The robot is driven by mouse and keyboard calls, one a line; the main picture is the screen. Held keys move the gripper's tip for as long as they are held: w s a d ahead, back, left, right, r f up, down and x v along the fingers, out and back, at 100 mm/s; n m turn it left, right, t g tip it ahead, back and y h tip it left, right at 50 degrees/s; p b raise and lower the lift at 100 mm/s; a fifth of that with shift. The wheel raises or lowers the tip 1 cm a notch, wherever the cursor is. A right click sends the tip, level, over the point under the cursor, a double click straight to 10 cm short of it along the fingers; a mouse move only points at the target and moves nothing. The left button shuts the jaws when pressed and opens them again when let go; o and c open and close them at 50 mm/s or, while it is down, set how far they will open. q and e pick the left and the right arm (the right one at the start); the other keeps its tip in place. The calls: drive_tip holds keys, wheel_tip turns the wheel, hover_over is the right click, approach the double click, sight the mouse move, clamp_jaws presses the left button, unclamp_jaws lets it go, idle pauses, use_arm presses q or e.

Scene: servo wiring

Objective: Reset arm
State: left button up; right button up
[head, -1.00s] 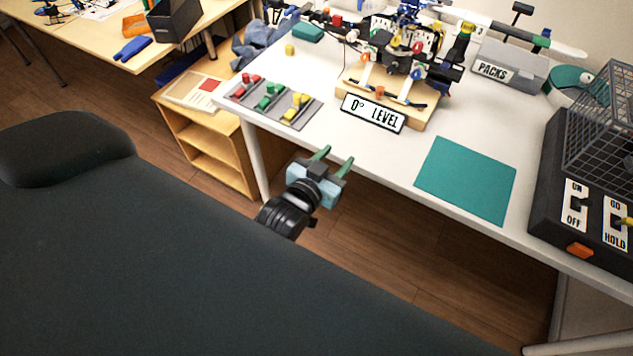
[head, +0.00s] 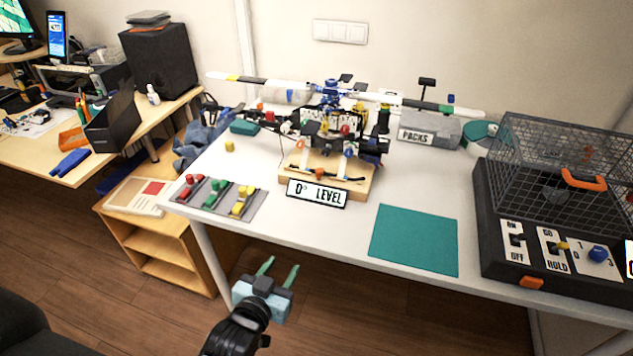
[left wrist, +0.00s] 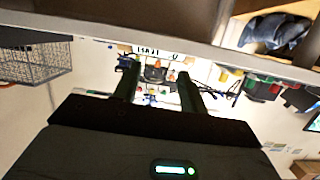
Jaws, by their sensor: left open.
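My left gripper (head: 277,268) is in front of the white table and below its front edge, over the wooden floor. Its two green fingers are apart with nothing between them. In the left wrist view the fingers (left wrist: 158,85) are also spread and empty. The helicopter model (head: 335,125) stands on a wooden base (head: 368,186) on the table, behind the "0° LEVEL" sign (head: 317,194). My left gripper is well clear of it. My right gripper does not show in either view.
On the table are a grey tray with red, green and yellow connectors (head: 257,208), a teal mat (head: 414,240), a grey PACKS box (head: 428,131) and a black switch box with a wire cage (head: 555,175). A wooden shelf (head: 160,245) stands at the left.

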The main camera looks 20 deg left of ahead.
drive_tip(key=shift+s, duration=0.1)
use_arm(q)
drive_tip(key=s+f+g+p, duration=0.2)
drive_tip(key=s+f, duration=0.3)
drive_tip(key=s, duration=0.9)
drive_tip(key=s+f+g+h+p, duration=0.1)
drive_tip(key=s+f+g, duration=0.3)
drive_tip(key=s, duration=1.1)
drive_tip(key=shift+a+f+m+p, duration=0.4)
drive_tip(key=shift+a+f+p, duration=0.1)
drive_tip(key=shift+p, duration=0.2)
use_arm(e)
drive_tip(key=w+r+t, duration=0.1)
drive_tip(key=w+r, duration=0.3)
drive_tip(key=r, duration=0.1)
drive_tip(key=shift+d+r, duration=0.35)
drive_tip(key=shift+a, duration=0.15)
